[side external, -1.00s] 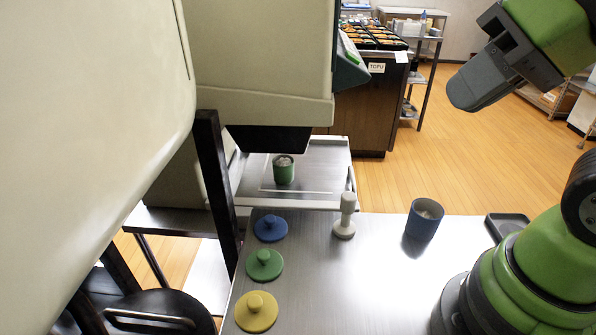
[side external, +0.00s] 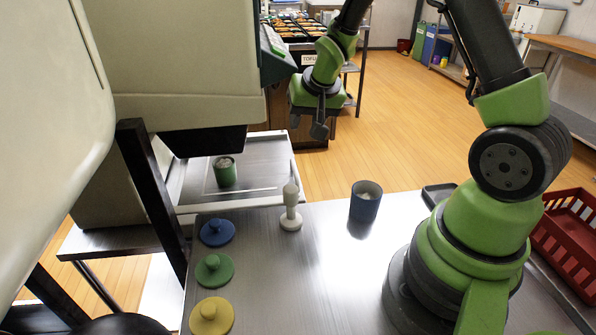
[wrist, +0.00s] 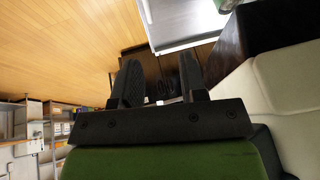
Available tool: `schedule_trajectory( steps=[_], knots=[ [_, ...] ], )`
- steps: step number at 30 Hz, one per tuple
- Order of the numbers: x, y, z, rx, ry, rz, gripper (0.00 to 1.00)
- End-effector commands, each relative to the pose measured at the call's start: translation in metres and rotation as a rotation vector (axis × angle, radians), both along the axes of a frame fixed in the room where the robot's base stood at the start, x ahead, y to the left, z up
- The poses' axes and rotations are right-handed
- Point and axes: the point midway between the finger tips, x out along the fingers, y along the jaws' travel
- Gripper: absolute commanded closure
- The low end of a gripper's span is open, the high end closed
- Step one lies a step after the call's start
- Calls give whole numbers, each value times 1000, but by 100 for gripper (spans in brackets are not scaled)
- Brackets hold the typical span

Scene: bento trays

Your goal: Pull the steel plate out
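The steel plate (side external: 262,176) sticks out from under a large cream machine, with its pale rim facing the counter. A green cup (side external: 225,172) with pale contents stands on it. In the wrist view, a light metal surface that looks like the plate (wrist: 185,18) shows at the top, with a bit of green at its edge. My gripper (side external: 308,121) hangs in the air beyond the plate's right side, apart from it. In the wrist view, the fingers of my gripper (wrist: 160,80) are spread with nothing between them.
A white knobbed peg (side external: 291,208) and a blue cup (side external: 365,203) stand on the steel counter (side external: 310,270). Blue (side external: 217,231), green (side external: 214,269) and yellow (side external: 211,316) lids lie at its left. A red crate (side external: 570,235) is at right. The cream machine (side external: 175,65) overhangs the plate's left.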

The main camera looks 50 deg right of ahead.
Motion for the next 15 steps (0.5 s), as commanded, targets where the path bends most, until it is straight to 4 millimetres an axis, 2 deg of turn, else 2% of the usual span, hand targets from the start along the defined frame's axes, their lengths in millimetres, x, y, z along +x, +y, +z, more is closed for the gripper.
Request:
schedule_trajectory(
  steps=[1,6,9,15],
  knots=[
    [4,-7,-19,7,9,-14,61],
    [12,-25,-68,27,6,-49,61],
    [14,-31,-85,36,2,-60,61],
    [17,-34,-101,42,-1,-65,61]
  ],
)
